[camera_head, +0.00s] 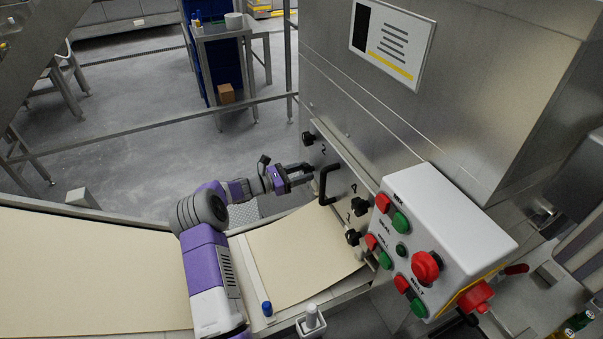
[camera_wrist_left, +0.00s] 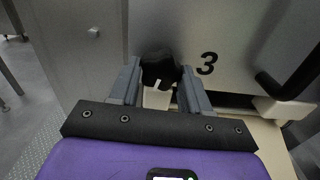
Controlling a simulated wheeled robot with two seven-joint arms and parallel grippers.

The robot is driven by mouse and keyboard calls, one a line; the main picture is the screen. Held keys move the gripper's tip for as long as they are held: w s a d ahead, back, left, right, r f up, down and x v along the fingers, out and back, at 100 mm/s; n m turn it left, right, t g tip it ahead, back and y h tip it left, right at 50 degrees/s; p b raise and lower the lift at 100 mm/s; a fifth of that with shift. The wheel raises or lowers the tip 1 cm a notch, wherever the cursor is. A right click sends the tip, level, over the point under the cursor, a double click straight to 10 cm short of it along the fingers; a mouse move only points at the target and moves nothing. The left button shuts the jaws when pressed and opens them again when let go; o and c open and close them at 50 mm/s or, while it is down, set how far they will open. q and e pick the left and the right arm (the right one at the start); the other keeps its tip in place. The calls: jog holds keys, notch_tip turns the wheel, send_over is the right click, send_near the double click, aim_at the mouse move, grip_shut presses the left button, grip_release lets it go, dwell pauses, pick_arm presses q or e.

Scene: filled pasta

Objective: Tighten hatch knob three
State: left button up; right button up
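Hatch knob three (camera_wrist_left: 158,68) is a black knob beside a printed "3" (camera_wrist_left: 207,63) on the steel hatch, with a small white mark at its lower edge. In the left wrist view it sits between and just beyond my left gripper's fingertips (camera_wrist_left: 160,75). The fingers are spread apart; I cannot tell whether they touch it. In the head view my left gripper (camera_head: 300,175) reaches right to the hatch, and I cannot make out knob three there. My right gripper is not in view.
A black hatch handle (camera_head: 328,183) is just right of my left gripper. Other black knobs are above (camera_head: 308,138) and nearer (camera_head: 360,207), (camera_head: 352,237). A white control box (camera_head: 450,225) with red and green buttons juts out at right. A beige sheet (camera_head: 300,255) lies below.

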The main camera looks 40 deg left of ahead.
pick_arm(q)
jog(key=shift+c, duration=1.3)
